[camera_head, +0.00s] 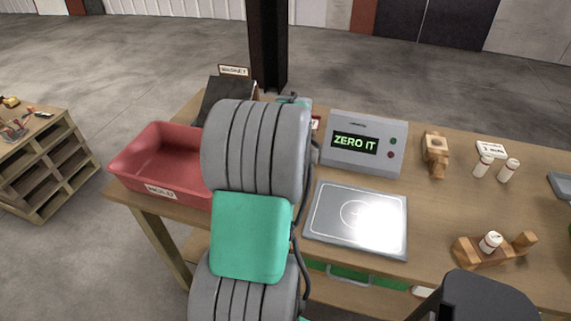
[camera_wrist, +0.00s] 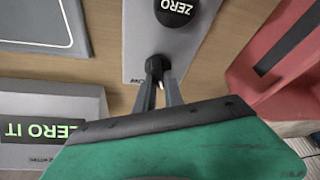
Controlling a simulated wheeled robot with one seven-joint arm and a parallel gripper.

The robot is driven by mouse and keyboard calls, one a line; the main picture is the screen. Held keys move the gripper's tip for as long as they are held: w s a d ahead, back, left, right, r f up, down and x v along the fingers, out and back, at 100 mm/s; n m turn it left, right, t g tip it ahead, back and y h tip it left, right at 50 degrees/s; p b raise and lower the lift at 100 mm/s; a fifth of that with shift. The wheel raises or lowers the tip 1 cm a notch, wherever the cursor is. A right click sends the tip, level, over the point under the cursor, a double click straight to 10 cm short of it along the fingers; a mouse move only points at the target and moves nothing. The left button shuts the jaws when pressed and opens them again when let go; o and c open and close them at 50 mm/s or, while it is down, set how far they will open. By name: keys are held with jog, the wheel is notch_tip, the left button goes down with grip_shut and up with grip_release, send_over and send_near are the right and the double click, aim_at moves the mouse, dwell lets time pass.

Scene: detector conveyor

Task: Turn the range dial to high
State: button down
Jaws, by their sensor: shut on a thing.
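The range dial (camera_wrist: 154,64) is a small dark knob on a grey panel (camera_wrist: 137,30) in the wrist view. My gripper (camera_wrist: 159,82) is shut on it, with the two fingers at its near side. A small white mark shows beside the knob, and a partly covered label ending in "OW" is to its left. In the head view my arm hides the dial and my gripper. The grey display box (camera_head: 366,143) reads "ZERO IT" in green, and it also shows in the wrist view (camera_wrist: 50,130).
A black "ZERO" button (camera_wrist: 174,10) sits on the same panel, beyond the dial. A red bin (camera_head: 155,160) stands left of my arm. A flat metal plate (camera_head: 330,222) lies in front of the display box. Wooden holders and white vials (camera_head: 508,170) are at the right.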

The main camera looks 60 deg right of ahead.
jog(key=shift+n+t+y+b, duration=0.5)
jog(key=shift+n, duration=1.5)
jog(key=c, duration=1.4)
grip_release()
jog(key=shift+c, duration=0.2)
jog(key=shift+r, duration=0.1)
jog(key=v, duration=0.7)
jog(key=shift+r+b, duration=0.3)
jog(key=shift+b, duration=0.05)
jog(key=shift+s, duration=0.15)
